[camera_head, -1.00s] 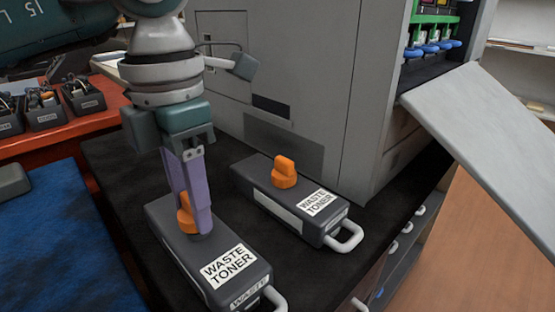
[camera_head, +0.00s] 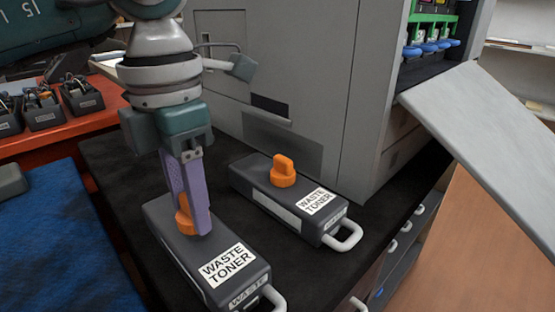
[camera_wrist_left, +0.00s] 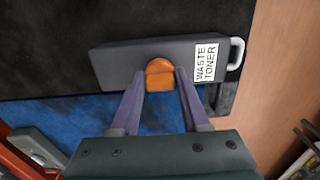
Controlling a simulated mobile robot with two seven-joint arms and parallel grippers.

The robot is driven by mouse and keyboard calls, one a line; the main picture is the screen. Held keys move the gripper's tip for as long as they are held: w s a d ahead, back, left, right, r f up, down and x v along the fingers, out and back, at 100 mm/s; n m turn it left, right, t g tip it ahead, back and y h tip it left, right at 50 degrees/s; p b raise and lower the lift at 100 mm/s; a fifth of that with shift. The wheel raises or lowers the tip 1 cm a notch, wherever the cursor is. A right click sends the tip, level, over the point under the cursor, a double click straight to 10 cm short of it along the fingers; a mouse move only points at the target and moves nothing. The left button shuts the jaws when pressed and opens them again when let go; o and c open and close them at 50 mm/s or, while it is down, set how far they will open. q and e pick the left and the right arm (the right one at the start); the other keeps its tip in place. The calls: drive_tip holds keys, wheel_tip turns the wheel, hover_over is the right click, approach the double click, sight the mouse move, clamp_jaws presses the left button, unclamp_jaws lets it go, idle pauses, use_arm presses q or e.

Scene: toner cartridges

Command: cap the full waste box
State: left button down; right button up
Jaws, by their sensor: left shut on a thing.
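Two dark grey waste boxes labelled "WASTE TONER" lie on the black surface. The nearer waste box (camera_head: 178,245) has an orange cap (camera_head: 184,221) on its top. My left gripper (camera_head: 188,225) points down over this box, its purple fingers shut on that cap. In the left wrist view the orange cap (camera_wrist_left: 160,74) sits between the two fingertips, on the top of the box (camera_wrist_left: 125,62). The second waste box (camera_head: 262,188), behind and to the right, has an orange cap (camera_head: 284,172) standing on it. My right gripper is not in view.
A large grey printer (camera_head: 300,80) stands right behind the boxes, with an open flap (camera_head: 490,150) at the right. A blue mat (camera_head: 60,240) lies at the left. Small dark bins (camera_head: 80,97) stand on a red surface behind it.

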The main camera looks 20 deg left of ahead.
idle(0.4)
use_arm(q)
unclamp_jaws()
idle(0.4)
drive_tip(key=shift+r, duration=0.1)
drive_tip(key=shift+r+p, duration=2.95)
drive_tip(key=shift+r, duration=0.45)
drive_tip(key=shift+c, duration=0.2)
clamp_jaws()
